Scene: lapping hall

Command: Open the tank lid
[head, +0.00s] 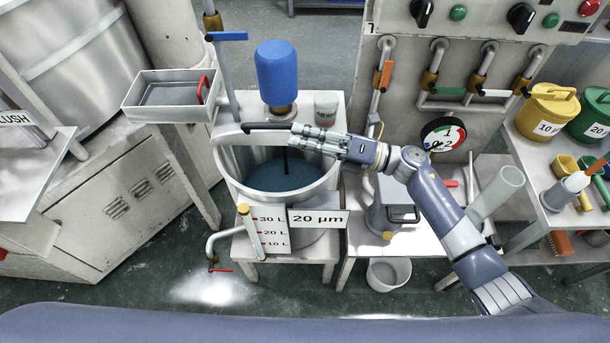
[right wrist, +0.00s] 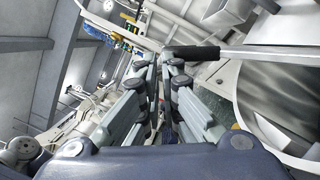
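The round metal tank (head: 228,172) stands in the middle of the head view, with blue liquid (head: 283,177) visible inside. No lid covers that visible opening. A black bar handle (head: 268,127) lies at its far rim; it also shows in the right wrist view (right wrist: 192,52), on a grey metal bar. I cannot make out the lid's own plate clearly. My right gripper (head: 298,138) is over the tank's right rim, its tips just right of the handle. In the right wrist view its fingers (right wrist: 161,68) have a narrow gap with nothing held. My left gripper is not in view.
A blue mixer motor (head: 277,72) stands behind the tank. A grey tray (head: 170,93) stands at the left. A gauge (head: 442,137) and pipes are on the right panel. A white bucket (head: 388,273) is on the floor.

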